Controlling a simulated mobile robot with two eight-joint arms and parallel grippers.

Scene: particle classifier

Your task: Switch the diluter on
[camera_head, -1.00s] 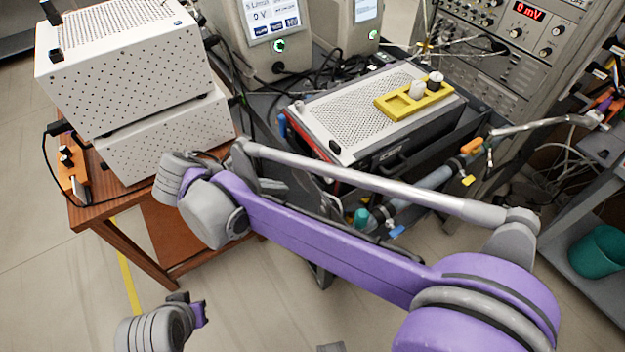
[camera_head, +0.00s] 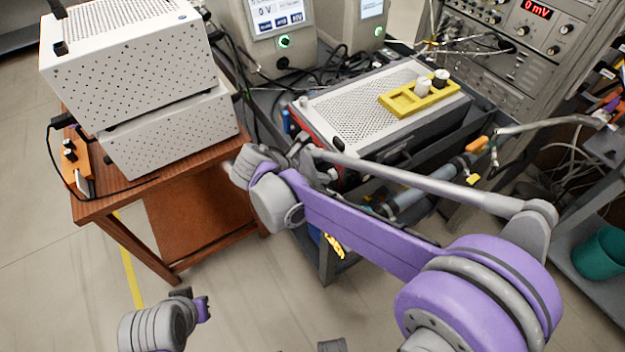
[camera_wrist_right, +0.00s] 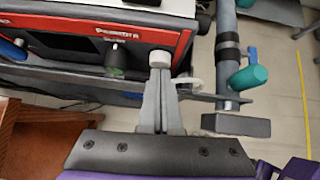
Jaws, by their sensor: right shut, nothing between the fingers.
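A box with a white perforated lid (camera_head: 360,108) and a red front panel stands on the dark cart; I take it for the diluter. In the right wrist view its red front (camera_wrist_right: 75,28) carries a dark knob with a green base (camera_wrist_right: 115,62) and blurred lettering. My right gripper (camera_head: 306,150) is at this front in the head view. In the wrist view its shut, empty fingers (camera_wrist_right: 160,75) point at a pale round knob (camera_wrist_right: 160,58) right of the green-based one; whether they touch is unclear. My left wrist (camera_head: 158,325) is at the bottom left; its jaw state is unclear.
A yellow holder (camera_head: 400,104) with two small caps sits on the lid. White perforated boxes (camera_head: 130,70) are stacked on a wooden table (camera_head: 130,202) at left. A pipe with a teal fitting (camera_wrist_right: 250,77) is close right of the gripper.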

